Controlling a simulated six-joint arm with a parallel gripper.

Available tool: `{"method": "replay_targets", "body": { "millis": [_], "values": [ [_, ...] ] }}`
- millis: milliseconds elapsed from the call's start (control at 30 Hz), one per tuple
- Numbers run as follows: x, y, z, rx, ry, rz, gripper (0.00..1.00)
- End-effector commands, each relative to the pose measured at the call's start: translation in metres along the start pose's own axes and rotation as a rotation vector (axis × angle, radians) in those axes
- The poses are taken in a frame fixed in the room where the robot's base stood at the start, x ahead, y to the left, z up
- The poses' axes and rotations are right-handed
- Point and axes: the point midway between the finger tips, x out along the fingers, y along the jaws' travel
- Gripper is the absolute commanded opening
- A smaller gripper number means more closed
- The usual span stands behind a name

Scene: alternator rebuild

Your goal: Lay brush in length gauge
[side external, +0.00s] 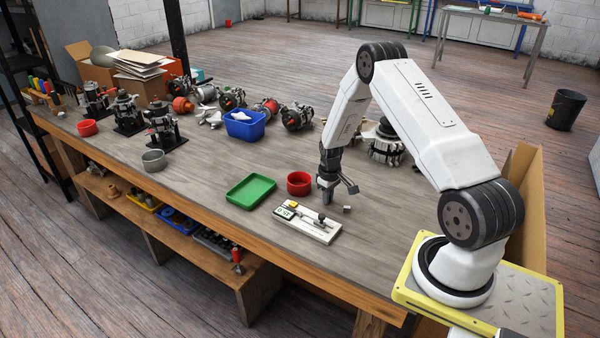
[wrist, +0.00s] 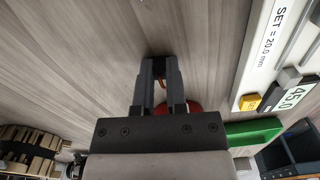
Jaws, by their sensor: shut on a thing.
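My gripper (side external: 327,198) points down over the bench, just beyond the length gauge in the side view. In the wrist view my gripper (wrist: 160,66) is shut on a small dark brush (wrist: 159,72) with a copper-coloured lead. The brush is mostly hidden between the fingers. The length gauge (side external: 318,232) is a flat white bar lying on the bench. In the wrist view the gauge (wrist: 262,50) lies to the right of the fingers, apart from them. It carries a label "SET = 20.0 mm", a yellow button and a display that appears to read 45.0.
A green tray (side external: 250,191) and a red bowl (side external: 299,183) stand left of my gripper. A small grey block (side external: 347,209) lies to its right. A blue bin (side external: 244,125) and several alternators stand farther back. The bench front edge runs close below the gauge.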

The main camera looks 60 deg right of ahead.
Motion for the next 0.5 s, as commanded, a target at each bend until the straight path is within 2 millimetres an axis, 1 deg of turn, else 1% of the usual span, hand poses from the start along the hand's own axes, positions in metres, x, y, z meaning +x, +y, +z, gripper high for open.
{"method": "replay_targets", "body": {
  "millis": [267,500],
  "values": [
    [-0.003,0.000,0.000,0.000,0.000,0.000,0.00],
    [-0.013,0.000,-0.001,0.000,0.001,0.001,0.00]
  ]
}}
